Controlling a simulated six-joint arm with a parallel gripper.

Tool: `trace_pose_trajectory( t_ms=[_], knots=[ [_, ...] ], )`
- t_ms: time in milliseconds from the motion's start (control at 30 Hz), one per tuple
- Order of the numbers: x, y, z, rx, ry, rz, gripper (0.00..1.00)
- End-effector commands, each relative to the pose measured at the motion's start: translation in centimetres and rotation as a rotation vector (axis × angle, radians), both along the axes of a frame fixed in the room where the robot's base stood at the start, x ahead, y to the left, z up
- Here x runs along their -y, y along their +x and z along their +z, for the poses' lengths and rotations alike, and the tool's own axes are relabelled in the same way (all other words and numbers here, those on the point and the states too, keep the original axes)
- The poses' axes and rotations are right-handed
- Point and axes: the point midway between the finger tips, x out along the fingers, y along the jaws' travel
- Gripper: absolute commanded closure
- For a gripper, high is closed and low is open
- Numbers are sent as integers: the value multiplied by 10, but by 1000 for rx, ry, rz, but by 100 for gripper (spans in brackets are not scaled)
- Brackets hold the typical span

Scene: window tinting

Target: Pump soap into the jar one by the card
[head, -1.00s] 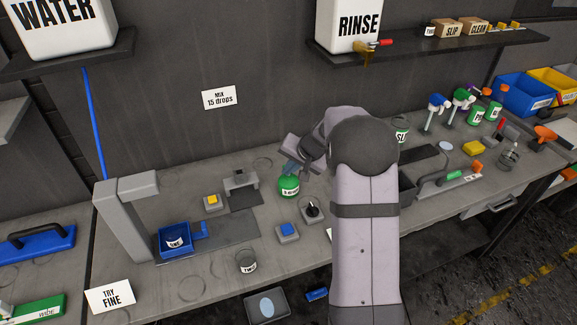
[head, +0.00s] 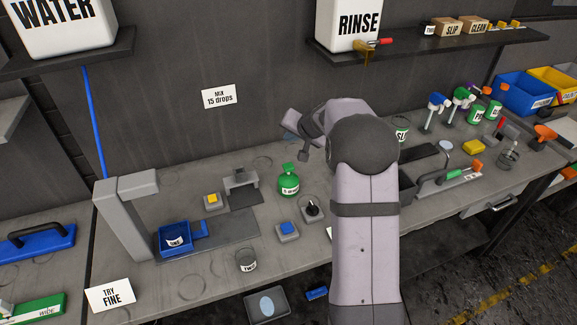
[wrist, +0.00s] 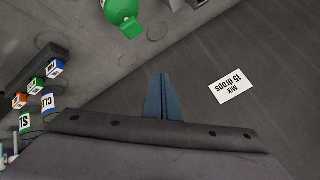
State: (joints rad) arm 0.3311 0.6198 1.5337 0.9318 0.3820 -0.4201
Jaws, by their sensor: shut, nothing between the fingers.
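The jar labelled ONE (head: 175,241) sits in a blue tray (head: 166,253) on the left of the bench, by a grey post. A green pump bottle (head: 288,185) stands upright at mid-bench, its label too small to read surely; it also shows at the top of the wrist view (wrist: 120,12). The white card reading "MIX 15 drops" (head: 219,97) is on the wall, and also in the wrist view (wrist: 231,85). My gripper (head: 289,138) is above and behind the bottle, apart from it. Its blue fingers (wrist: 160,92) are together and empty.
A yellow-button block (head: 212,201), a blue-button block (head: 287,231) and a small black-knobbed device (head: 312,208) surround the bottle. A "TRY FINE" card (head: 110,295) stands front left. Spray bottles (head: 437,108) are at right.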

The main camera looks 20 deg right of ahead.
Motion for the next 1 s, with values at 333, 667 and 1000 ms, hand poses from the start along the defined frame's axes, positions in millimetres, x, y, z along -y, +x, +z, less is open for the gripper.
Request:
trace_pose_trajectory(
  t_ms=[333, 667, 1000],
  knots=[
    [0, 0, -24, -1, 1, -1, 100],
    [0, 0, -63, -1, 1, 0, 100],
    [0, 0, -87, 0, 0, 0, 100]
  ],
)
